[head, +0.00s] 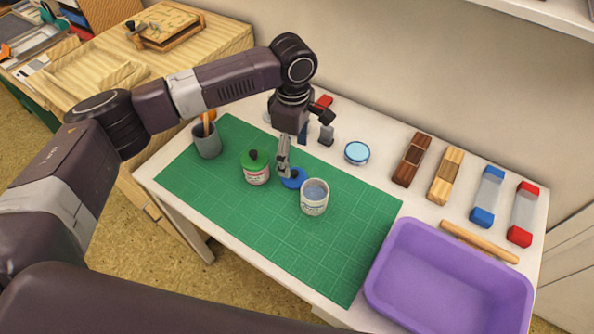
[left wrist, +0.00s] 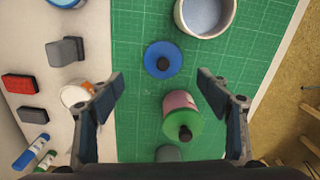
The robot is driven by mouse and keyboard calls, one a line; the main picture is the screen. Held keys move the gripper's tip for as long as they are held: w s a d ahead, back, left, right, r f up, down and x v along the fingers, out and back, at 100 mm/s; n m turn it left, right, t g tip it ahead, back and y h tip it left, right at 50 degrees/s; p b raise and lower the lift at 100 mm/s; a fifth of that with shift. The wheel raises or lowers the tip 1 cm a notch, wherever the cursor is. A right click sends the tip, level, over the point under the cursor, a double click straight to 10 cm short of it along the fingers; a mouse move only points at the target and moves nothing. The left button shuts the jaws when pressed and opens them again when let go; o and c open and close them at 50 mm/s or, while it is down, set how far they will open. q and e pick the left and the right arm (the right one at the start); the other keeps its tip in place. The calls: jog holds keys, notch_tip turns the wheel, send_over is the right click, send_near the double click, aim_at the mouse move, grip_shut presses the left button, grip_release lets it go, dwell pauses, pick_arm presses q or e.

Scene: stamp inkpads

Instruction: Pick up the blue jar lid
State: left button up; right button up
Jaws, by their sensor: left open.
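The blue jar lid (head: 294,179), a flat disc with a dark knob, lies on the green cutting mat (head: 330,258) between the green-lidded jar (head: 256,168) and an open white jar (head: 314,199) with greyish-blue contents. In the left wrist view the blue lid (left wrist: 150,58) lies knob up, ahead of and between the fingers. My left gripper (head: 290,154) is open and empty above the mat. In the left wrist view its fingers (left wrist: 160,78) are wide apart, with the green-lidded jar (left wrist: 180,102) nearer the right finger. My right gripper is not in view.
A purple bin (head: 450,285) stands at the right front. A grey cup (head: 207,143) with a tool stands left. Along the back lie a light blue round tin (head: 357,152), wooden blocks (head: 411,160) and blue- and red-ended pieces. The mat's front right is clear.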

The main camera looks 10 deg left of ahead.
aim_at(293, 171)
pick_arm(q)
jog(key=f, duration=0.3)
jog(key=shift+s+a+f+p, duration=0.1)
jog(key=shift+s+f+p, duration=0.25)
jog(key=shift+s, duration=0.05)
notch_tip(293, 171, down, 3)
jog(key=shift+w+r, duration=0.15)
jog(key=shift+r, duration=0.05)
jog(key=shift+f, duration=0.3)
jog(key=c, duration=0.8)
jog(key=shift+c, duration=0.3)
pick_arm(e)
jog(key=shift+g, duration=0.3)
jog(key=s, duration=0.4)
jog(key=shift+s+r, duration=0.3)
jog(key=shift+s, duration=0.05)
